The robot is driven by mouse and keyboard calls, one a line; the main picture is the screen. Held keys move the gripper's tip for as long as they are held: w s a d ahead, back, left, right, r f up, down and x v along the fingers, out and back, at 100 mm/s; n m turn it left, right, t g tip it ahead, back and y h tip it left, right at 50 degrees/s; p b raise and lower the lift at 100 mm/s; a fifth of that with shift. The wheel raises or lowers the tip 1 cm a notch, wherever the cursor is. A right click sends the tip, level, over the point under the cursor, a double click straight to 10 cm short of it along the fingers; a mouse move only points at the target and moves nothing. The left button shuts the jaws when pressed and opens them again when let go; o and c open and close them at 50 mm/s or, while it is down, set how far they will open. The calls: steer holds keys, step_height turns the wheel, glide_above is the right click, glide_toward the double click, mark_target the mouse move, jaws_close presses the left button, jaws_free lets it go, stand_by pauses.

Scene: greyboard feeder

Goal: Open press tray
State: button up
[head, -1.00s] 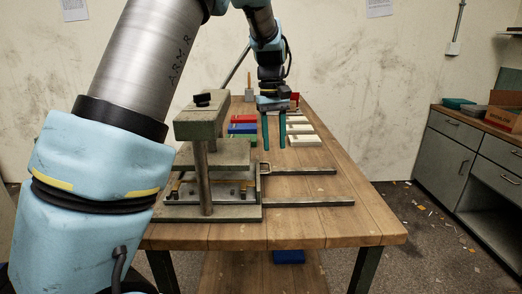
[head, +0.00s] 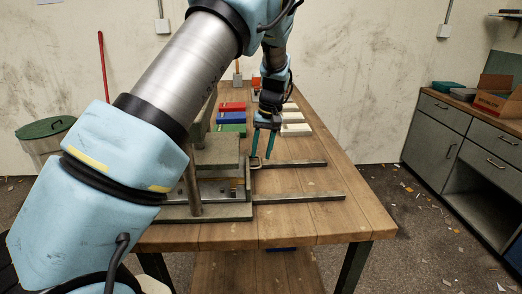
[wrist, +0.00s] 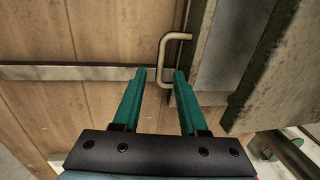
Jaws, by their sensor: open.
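The press (head: 213,160) is a grey metal frame with plates, standing on the wooden table and partly hidden behind my arm. Its tray handle (wrist: 171,50) is a brass-coloured loop on the tray's side. The handle also shows in the head view (head: 255,162). My gripper (wrist: 160,74) has two teal fingers, open and empty. In the wrist view the fingertips point at the handle, with its near end showing between them. In the head view my gripper (head: 262,157) hangs down just above the handle. Contact cannot be told.
Two metal rails (head: 300,200) run right from the press along the table (head: 310,225). Red, blue and green blocks (head: 232,118) and several white blocks (head: 294,118) lie farther back. A grey cabinet (head: 470,150) stands at the right.

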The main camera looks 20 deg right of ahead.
steer(key=shift+a+f, duration=0.1)
steer(key=shift+f, duration=0.35)
jaws_close()
stand_by(1.2)
